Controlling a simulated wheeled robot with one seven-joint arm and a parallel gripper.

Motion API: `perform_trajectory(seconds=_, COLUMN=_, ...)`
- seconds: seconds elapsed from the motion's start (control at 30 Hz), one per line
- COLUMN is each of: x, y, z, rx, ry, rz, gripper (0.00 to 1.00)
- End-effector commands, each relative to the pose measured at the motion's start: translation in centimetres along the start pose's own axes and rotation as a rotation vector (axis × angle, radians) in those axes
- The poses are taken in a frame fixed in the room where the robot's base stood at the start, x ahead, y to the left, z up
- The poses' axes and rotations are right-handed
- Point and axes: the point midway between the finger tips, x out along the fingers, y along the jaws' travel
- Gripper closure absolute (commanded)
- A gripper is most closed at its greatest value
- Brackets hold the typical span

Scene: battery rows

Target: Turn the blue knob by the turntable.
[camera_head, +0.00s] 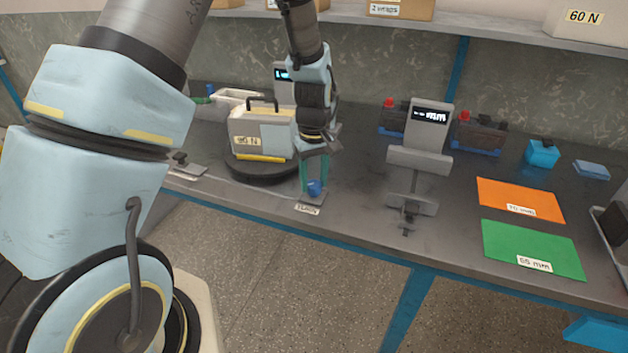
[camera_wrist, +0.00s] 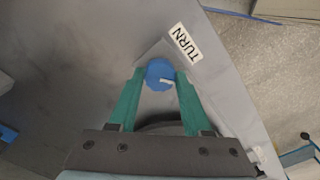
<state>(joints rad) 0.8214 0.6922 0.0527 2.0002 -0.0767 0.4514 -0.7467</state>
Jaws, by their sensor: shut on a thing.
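The blue knob (camera_head: 314,188) sits on a small grey plate near the front edge of the bench, behind a label that seems to read TURN. It also shows in the wrist view (camera_wrist: 159,74), with a white mark on its top. My gripper (camera_head: 314,184) points down over the knob, and its green fingers are shut on it, one on each side. The dark round turntable (camera_head: 262,172) is just left of the knob and carries a pale case (camera_head: 262,133) with a black handle and a label ending in N.
A grey stand with a lit display (camera_head: 431,116) is right of my gripper. Orange (camera_head: 520,199) and green (camera_head: 532,250) mats lie farther right, near blue boxes (camera_head: 542,154). A shelf with boxes (camera_head: 402,9) runs above the back. The bench between knob and stand is clear.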

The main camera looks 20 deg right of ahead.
Motion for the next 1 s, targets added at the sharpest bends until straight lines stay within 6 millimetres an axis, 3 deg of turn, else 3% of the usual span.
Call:
perform_trajectory(seconds=0.67, x=-0.02, y=0.02, z=0.01, rx=0.066, ry=0.0, rz=0.001, gripper=1.0)
perform_trajectory(seconds=0.7, x=-0.02, y=0.02, z=0.01, rx=0.066, ry=0.0, rz=0.001, gripper=0.5)
perform_trajectory(seconds=0.93, x=-0.02, y=0.01, z=0.0, rx=0.065, ry=0.0, rz=0.001, gripper=0.24)
perform_trajectory(seconds=1.0, x=-0.01, y=0.01, z=0.0, rx=0.065, ry=0.0, rz=0.001, gripper=0.21)
